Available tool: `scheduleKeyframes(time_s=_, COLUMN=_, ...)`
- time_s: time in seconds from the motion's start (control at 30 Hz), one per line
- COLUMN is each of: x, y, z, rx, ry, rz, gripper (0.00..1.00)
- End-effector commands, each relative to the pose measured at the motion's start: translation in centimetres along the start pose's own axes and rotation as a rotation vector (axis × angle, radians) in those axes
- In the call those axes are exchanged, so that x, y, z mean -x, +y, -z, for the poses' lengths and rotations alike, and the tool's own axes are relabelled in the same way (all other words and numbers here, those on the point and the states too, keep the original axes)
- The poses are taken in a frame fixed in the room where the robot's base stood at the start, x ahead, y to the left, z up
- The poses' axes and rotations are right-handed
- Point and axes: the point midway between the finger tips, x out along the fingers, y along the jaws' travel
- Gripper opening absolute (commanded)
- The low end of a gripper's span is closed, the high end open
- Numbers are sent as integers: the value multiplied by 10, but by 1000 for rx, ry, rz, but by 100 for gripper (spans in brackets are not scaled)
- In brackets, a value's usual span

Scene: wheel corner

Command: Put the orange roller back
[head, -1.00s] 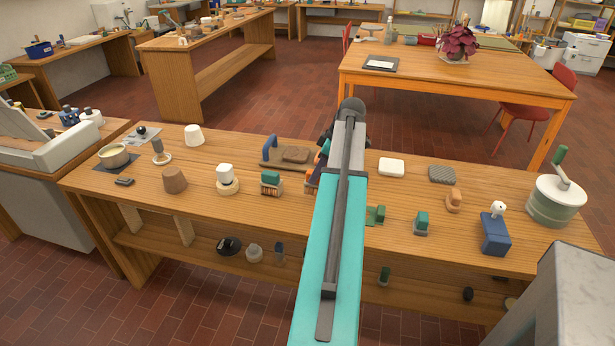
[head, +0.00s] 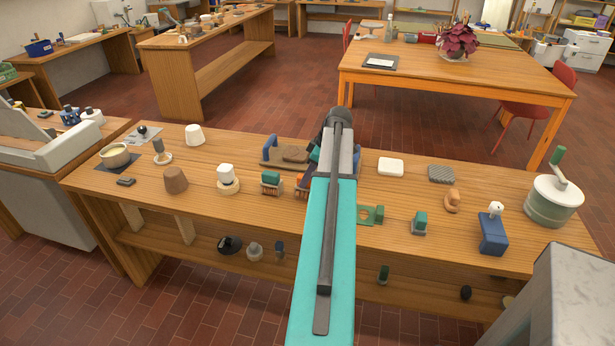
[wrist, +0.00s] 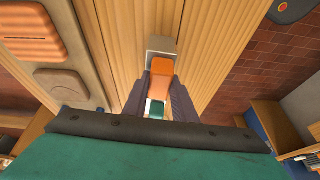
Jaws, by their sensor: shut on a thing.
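In the wrist view, my gripper (wrist: 159,94) is shut on an orange block-like piece, which I take to be the orange roller (wrist: 161,68). A pale grey block (wrist: 162,45) shows directly beyond the orange piece; I cannot tell whether they touch. A small green piece (wrist: 156,108) shows between the fingers, nearer the wrist. In the head view, my arm hides most of the gripper and what it holds, over the middle of the workbench (head: 240,212).
Left of my arm are a teal-topped brush (head: 271,179) and a brown board with a blue upright (head: 270,147). To the right are a green plate (head: 377,215), a green-topped block (head: 420,220), a white block (head: 390,167) and a blue stand (head: 493,235). Bare wood lies between them.

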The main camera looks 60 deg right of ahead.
Motion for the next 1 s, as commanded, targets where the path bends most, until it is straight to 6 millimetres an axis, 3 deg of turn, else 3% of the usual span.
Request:
scheduleKeyframes(time_s=0.57, x=-8, y=1, z=-4, rx=0, ry=0, rz=-1, gripper=0)
scheduleKeyframes(time_s=0.6, x=-8, y=1, z=-4, rx=0, ry=0, rz=0, gripper=29)
scheduleKeyframes(time_s=0.7, x=-8, y=1, z=-4, rx=0, ry=0, rz=-1, gripper=43)
scheduleKeyframes(time_s=1.0, x=-8, y=1, z=-4, rx=-1, ry=0, rz=-1, gripper=43)
